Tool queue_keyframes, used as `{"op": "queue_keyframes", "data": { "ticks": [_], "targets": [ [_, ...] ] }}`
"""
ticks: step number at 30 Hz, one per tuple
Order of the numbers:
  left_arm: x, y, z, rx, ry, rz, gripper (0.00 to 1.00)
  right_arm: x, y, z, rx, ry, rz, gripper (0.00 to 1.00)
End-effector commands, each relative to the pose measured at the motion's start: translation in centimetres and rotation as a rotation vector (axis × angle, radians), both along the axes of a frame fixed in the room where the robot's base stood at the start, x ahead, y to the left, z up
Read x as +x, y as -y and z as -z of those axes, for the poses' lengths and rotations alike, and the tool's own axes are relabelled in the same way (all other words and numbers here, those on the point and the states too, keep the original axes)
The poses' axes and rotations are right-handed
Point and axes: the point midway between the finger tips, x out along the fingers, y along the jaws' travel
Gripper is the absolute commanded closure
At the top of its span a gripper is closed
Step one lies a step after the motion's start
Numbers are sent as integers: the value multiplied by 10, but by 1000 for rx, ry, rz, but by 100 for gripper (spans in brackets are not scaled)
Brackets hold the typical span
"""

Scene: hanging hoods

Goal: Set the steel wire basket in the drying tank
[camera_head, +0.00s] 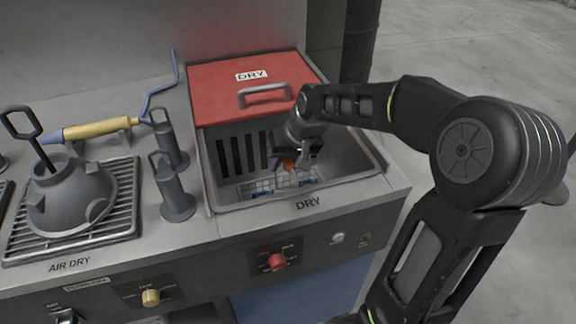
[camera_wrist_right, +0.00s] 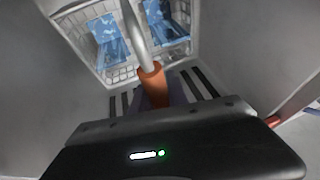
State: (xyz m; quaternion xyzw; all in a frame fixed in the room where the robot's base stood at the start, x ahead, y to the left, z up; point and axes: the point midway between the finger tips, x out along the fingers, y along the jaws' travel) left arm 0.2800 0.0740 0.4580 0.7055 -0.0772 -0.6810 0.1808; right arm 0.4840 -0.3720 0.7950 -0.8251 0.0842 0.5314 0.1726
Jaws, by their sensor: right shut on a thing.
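The steel wire basket (camera_head: 262,188) is down inside the drying tank (camera_head: 345,187), low between its walls, with blue pieces in it. In the right wrist view the basket (camera_wrist_right: 97,70) shows below my gripper, with its metal handle rising toward me. My right gripper (camera_head: 290,164) reaches into the tank and is shut on the handle's orange grip (camera_wrist_right: 152,80). I cannot tell whether the basket touches the tank floor. The tank is marked DRY, and its red lid (camera_head: 225,82) covers the back part. My left gripper is not in view.
Two grey cylinders with loop handles (camera_head: 175,190) stand left of the tank. A yellow-handled tool with a blue hose (camera_head: 100,128) lies behind them. A grey domed part (camera_head: 70,200) sits on the air-dry rack (camera_head: 125,205). A red knob (camera_head: 277,261) is on the front panel.

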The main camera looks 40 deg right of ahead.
Motion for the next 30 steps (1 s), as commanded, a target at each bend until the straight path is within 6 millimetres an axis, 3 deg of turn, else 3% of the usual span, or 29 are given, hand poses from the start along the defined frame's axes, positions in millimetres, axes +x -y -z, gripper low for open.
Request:
{"op": "queue_keyframes", "data": {
  "ticks": [5, 9, 22, 23, 30],
  "targets": [
    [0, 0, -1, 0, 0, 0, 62, 18, -2, -2, -1, 5, 0, 100],
    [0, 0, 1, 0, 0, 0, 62, 16, -1, 9, 0, 4, 1, 100],
    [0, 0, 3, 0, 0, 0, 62, 17, -1, 13, -1, 6, 1, 100],
    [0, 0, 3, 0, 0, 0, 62, 15, -2, 14, 0, 0, 1, 79],
    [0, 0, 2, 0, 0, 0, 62, 15, -2, 14, 0, 0, 1, 59]
  ]
}}
